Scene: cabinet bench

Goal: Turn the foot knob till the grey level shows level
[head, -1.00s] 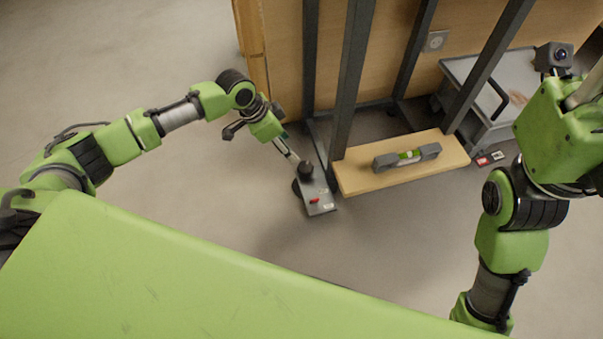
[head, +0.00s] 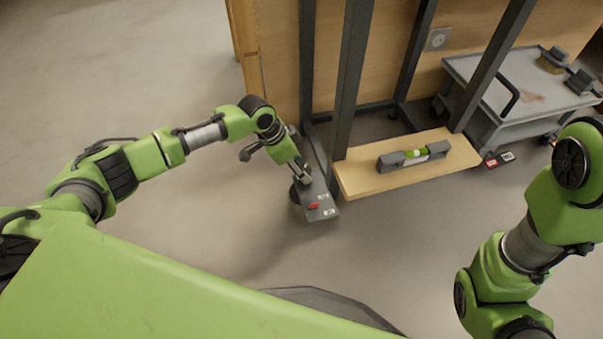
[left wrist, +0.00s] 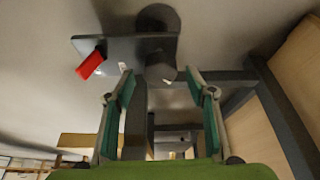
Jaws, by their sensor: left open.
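My left gripper (head: 303,177) is low at the grey foot plate (head: 322,207), over the place of its knob. In the left wrist view the fingers (left wrist: 160,100) are spread, and the dark foot knob (left wrist: 160,66) shows between and beyond their tips; no contact is visible. A dark round foot (left wrist: 158,18) shows past the plate. The head view hides most of the knob behind the gripper. The grey level (head: 413,156), with a green vial, lies on the wooden shelf board (head: 370,184). Its bubble is too small to judge. My right gripper is out of view.
A red tab (left wrist: 90,64) sticks up from the plate. Dark frame posts (head: 352,80) rise beside the gripper, against a wooden panel (head: 280,60). A grey trolley (head: 520,85) stands at the right. Floor left of the foot is clear.

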